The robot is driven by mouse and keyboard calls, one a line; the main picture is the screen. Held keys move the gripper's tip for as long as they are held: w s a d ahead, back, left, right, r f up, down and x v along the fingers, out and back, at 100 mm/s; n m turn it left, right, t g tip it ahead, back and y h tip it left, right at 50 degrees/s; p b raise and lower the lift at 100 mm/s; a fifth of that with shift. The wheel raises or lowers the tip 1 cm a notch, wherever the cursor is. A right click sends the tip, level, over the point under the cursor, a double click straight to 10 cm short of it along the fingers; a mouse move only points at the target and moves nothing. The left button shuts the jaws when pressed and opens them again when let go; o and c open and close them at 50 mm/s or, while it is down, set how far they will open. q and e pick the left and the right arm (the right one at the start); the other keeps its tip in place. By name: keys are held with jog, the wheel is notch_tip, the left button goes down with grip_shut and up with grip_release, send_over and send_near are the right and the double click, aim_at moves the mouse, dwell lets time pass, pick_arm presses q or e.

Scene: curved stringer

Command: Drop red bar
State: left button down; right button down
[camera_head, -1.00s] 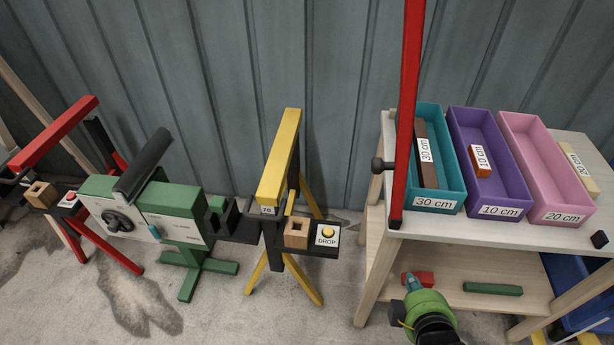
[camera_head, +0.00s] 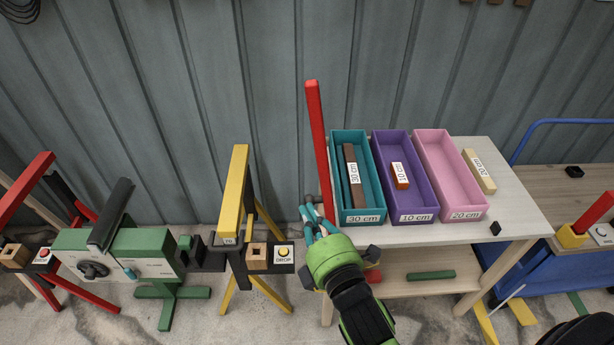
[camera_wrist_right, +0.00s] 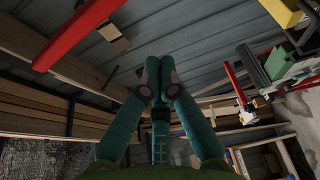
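A long red bar (camera_head: 319,145) stands nearly upright at the left edge of the white table, beside the teal tray. My right gripper (camera_head: 310,211), green with teal fingers, is near the lower end of this bar; I cannot tell whether it touches it. In the right wrist view my right gripper's fingertips (camera_wrist_right: 160,72) are drawn together with nothing visible between them. A red bar (camera_wrist_right: 78,32) shows at the upper left there, apart from the fingers. A yellow stand (camera_head: 235,190) carries a button marked DROP (camera_head: 284,254). My left gripper is not in view.
The table (camera_head: 512,210) holds teal (camera_head: 376,218), purple (camera_head: 430,212) and pink (camera_head: 482,208) trays. A green machine (camera_head: 120,250) and a red stand (camera_head: 25,188) are at the left. A blue cart (camera_head: 545,262) stands at the right.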

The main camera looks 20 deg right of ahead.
jog(key=shift+w, duration=0.1)
jog(key=w+d+p, duration=0.3)
jog(key=w+p, duration=0.1)
jog(key=w, duration=0.4)
jog(key=shift+w+d, duration=0.2)
jog(key=shift+w, duration=0.1)
